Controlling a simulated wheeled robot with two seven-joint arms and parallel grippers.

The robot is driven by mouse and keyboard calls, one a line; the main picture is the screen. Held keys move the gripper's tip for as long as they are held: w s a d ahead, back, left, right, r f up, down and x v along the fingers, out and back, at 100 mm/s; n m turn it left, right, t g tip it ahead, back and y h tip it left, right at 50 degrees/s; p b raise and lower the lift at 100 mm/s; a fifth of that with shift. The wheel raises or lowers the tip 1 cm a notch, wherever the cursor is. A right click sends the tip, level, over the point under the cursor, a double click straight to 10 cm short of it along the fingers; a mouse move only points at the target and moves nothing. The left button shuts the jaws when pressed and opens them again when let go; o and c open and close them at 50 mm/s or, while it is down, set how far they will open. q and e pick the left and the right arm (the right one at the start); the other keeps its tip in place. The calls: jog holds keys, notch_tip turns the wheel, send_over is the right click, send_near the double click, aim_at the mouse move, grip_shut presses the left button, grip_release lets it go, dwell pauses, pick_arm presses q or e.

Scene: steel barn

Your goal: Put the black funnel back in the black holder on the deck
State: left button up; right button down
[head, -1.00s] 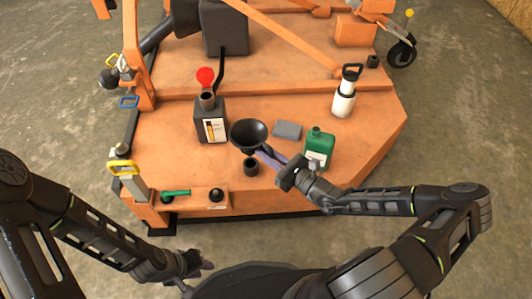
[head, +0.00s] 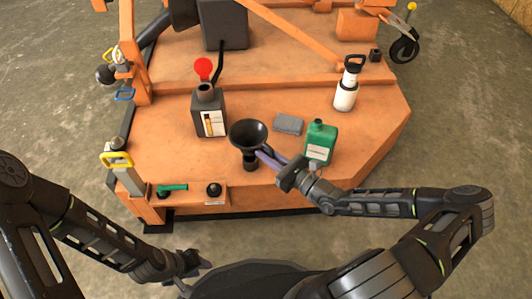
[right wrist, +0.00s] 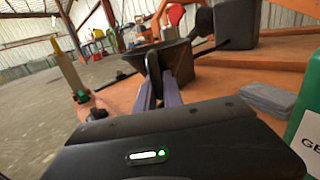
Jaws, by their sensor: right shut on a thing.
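The black funnel (head: 249,133) is upright with its wide mouth up, above the orange deck (head: 165,150). My right gripper (head: 262,154) is shut on the funnel from the right, low on its body. The black holder (head: 250,164) is directly under the funnel; the funnel's lower end meets or overlaps it in the head view, and I cannot tell if it is inside. In the right wrist view the funnel (right wrist: 158,62) is between the purple-grey fingers, its lower end hidden. My left gripper (head: 192,264) is off the deck's front, apart from everything; its jaw opening is unclear.
A dark jug (head: 209,114) with a label stands left of the funnel. A grey block (head: 289,124) and a green bottle (head: 320,142) stand close on the right, the bottle near my right gripper. A white canister (head: 346,92) is farther right. A low orange box (head: 199,200) is at the front edge.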

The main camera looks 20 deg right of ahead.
jog(key=shift+f+b, duration=1.2)
jog(key=shift+f, duration=1.35)
jog(key=c, duration=1.4)
grip_release()
jog(key=p+v, duration=0.2)
jog(key=v, duration=0.6)
jog(key=shift+a, duration=0.1)
